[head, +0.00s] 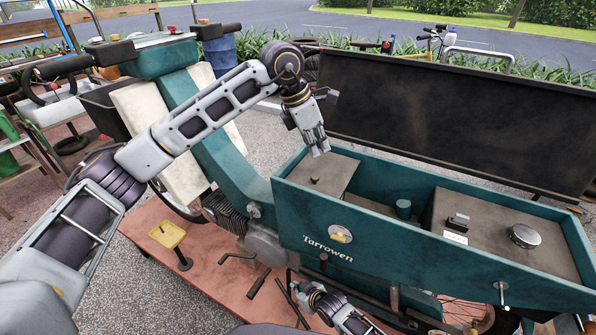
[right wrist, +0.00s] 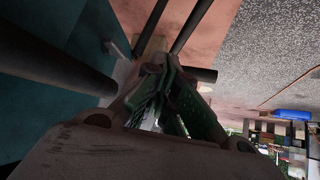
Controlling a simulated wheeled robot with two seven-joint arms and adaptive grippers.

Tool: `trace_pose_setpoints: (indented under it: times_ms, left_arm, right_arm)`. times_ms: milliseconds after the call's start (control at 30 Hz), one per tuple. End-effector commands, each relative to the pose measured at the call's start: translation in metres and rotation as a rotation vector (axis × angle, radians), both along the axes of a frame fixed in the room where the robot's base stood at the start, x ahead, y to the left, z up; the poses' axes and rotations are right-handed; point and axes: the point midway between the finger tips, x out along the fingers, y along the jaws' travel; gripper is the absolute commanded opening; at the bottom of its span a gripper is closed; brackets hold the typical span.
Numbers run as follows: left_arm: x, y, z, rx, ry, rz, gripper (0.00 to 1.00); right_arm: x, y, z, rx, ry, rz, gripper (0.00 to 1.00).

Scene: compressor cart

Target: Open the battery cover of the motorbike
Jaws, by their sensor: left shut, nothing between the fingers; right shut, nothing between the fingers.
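The teal motorbike (head: 400,248) stands with its long seat (head: 450,110) raised, so the box under it is open. At the box's left end lies a flat grey-brown panel (head: 338,162) with a small dark knob (head: 315,181); it looks like the battery cover and lies flat. My left gripper (head: 319,150) is shut and empty, pointing down just above this panel; contact cannot be judged. My right gripper (head: 299,290) is low by the bike's near side, below the box. In the right wrist view its fingers (right wrist: 172,98) are shut and empty, close to dark bars.
The box also holds a teal cup-like part (head: 404,208), a small black fitting (head: 459,221) and a round silver cap (head: 524,236). A silver lever (head: 502,291) sticks out of the near side wall. A yellow-topped stand (head: 167,235) is on the reddish platform.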

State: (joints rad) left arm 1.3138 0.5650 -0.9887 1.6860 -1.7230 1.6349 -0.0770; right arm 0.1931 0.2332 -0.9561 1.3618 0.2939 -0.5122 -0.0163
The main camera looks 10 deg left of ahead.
Motion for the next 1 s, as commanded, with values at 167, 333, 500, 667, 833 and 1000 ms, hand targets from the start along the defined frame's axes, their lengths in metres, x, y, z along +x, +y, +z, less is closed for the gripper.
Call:
trace_pose_setpoints:
  times_ms: [167, 333, 500, 667, 833, 1000]
  left_arm:
    - [0.0, 0.0, 0.0, 0.0, 0.0, 0.0, 0.0]
    - [0.0, 0.0, 0.0, 0.0, 0.0, 0.0, 0.0]
    - [0.0, 0.0, 0.0, 0.0, 0.0, 0.0, 0.0]
    - [0.0, 0.0, 0.0, 0.0, 0.0, 0.0, 0.0]
    - [0.0, 0.0, 0.0, 0.0, 0.0, 0.0, 0.0]
    - [0.0, 0.0, 0.0, 0.0, 0.0, 0.0, 0.0]
  right_arm:
    - [0.016, 0.052, 0.05, 0.0, -0.055, 0.062, 0.0]
    - [0.025, 0.094, 0.095, -0.009, -0.109, 0.115, 0.0]
    - [0.031, 0.128, 0.138, -0.027, -0.165, 0.166, 0.0]
    - [0.034, 0.154, 0.177, -0.048, -0.217, 0.213, 0.0]
    - [0.036, 0.175, 0.214, -0.079, -0.273, 0.264, 0.0]
    - [0.036, 0.19, 0.246, -0.116, -0.322, 0.317, 0.0]
